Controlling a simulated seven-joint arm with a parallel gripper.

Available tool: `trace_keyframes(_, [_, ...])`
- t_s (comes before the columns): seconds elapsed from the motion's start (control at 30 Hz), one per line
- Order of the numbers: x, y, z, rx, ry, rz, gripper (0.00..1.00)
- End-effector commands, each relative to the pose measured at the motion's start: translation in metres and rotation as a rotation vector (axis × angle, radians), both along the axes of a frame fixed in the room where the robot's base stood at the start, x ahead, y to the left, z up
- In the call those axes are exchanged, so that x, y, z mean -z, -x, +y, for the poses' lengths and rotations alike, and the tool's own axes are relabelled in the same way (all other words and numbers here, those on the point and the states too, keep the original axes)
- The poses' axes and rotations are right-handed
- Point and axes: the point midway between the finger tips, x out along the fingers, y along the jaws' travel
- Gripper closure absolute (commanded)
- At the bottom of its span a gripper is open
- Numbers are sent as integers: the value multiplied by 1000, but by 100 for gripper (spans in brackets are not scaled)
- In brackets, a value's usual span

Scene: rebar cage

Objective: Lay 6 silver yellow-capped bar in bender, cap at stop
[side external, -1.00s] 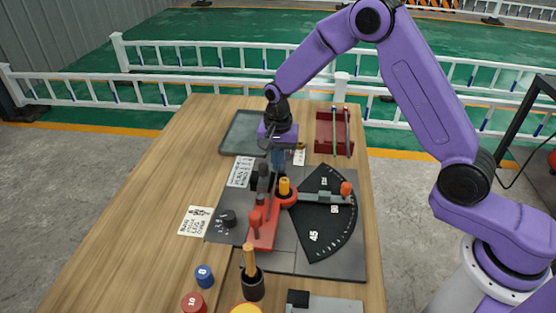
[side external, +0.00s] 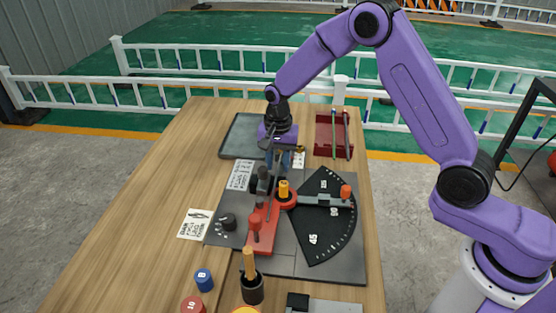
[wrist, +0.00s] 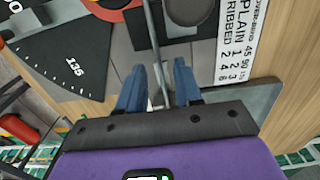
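My gripper (side external: 278,162) is over the far end of the bender (side external: 300,258). In the wrist view its two blue fingers (wrist: 160,82) stand apart, one on each side of a thin silver bar (wrist: 150,22). The bar runs lengthwise away from me between the fingers, and gaps show beside it. In the side view the bar shows as a thin line beside the bender's centre post. No yellow cap can be made out on it, and its contact with the stop cannot be told.
The black angle plate (side external: 322,225) and its arm with a red knob (side external: 346,191) lie right of the bar. A red clamp part (side external: 262,236) stands in front. A red rack (side external: 321,136) with bars is behind right, a grey tray (side external: 231,148) behind left.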

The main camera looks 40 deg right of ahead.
Motion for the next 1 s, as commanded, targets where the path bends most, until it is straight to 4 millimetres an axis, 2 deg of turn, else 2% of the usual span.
trace_keyframes(0.17, [-8,0,0,-1,-1,-2,65])
trace_keyframes(0.27, [-21,-1,1,-1,-1,-4,65])
trace_keyframes(0.8, [-132,-1,0,0,-1,-4,65])
trace_keyframes(1.0, [-161,-1,0,0,-1,-2,65])
